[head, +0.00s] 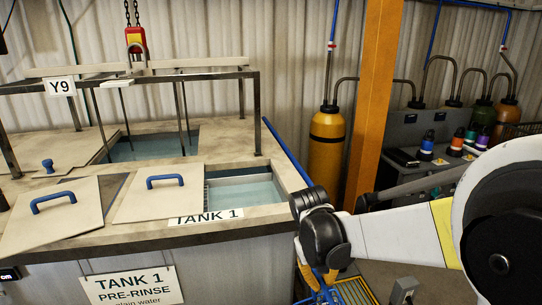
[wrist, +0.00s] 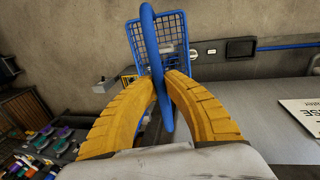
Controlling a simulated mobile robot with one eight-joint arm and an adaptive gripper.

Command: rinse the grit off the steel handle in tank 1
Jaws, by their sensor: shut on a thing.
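My gripper (head: 326,277) is low at the right front corner of the tank bench, outside tank 1. In the wrist view its yellow fingers (wrist: 166,88) are shut on the upright blue handle (wrist: 148,30) of a blue mesh basket (wrist: 180,28). A small pale grey piece shows inside the basket; I cannot tell for sure that it is the steel handle, nor see grit. Tank 1 (head: 206,217) has clear bluish water (head: 245,191) showing at its right side. A lid (head: 150,200) with a blue handle covers the left of its opening.
A metal frame (head: 255,110) stands over the bench, with a red hoist block (head: 136,40) above. Another lid (head: 50,215) lies at left. An orange post (head: 377,90) and a yellow cylinder (head: 327,150) stand behind. A bench with coloured bottles (head: 427,145) is at right.

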